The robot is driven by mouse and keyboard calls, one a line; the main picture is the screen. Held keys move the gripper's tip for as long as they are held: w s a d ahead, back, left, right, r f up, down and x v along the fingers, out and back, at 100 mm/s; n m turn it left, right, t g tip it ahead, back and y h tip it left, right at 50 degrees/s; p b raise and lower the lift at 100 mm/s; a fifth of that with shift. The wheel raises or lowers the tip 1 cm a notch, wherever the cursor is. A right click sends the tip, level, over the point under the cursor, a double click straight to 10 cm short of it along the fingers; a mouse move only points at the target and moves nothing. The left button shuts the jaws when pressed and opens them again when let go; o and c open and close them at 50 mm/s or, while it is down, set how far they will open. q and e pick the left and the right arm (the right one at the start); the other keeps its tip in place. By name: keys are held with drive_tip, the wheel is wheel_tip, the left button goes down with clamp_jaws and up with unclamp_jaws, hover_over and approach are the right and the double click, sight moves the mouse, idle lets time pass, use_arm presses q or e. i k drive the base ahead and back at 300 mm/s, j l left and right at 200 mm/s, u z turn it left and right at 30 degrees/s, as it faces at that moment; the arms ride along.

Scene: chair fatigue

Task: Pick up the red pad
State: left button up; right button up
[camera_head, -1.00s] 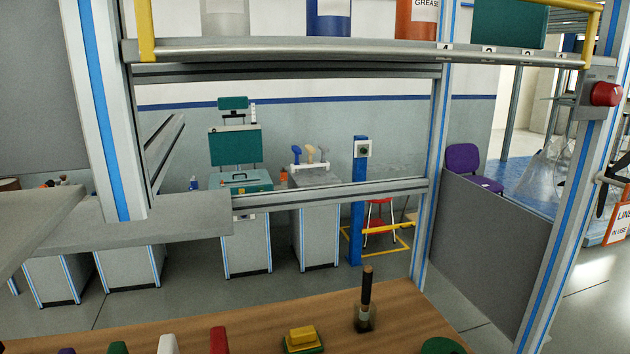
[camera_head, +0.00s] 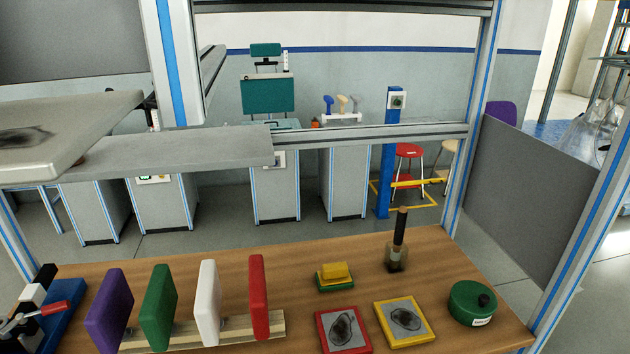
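The red pad (camera_head: 259,297) stands upright at the right end of a wooden rack (camera_head: 190,333) on the wooden table. To its left in the same row stand a white pad (camera_head: 207,301), a green pad (camera_head: 159,306) and a purple pad (camera_head: 109,311). A gap separates the red pad from the white one. Neither of my grippers shows in the head view.
On the wooden table (camera_head: 350,258), right of the rack, lie a red-framed plate (camera_head: 343,347) and a yellow-framed plate (camera_head: 427,336). A yellow-and-green block (camera_head: 335,276), a dark-handled tool (camera_head: 399,238) and a round green container (camera_head: 471,303) stand nearby. A blue clamp-like device (camera_head: 55,315) is at left.

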sight(260, 317)
drive_tip(key=i+l+u, duration=0.15)
drive_tip(key=l+u, duration=0.2)
drive_tip(key=l, duration=0.65)
drive_tip(key=l+u, duration=0.35)
drive_tip(key=l, duration=0.65)
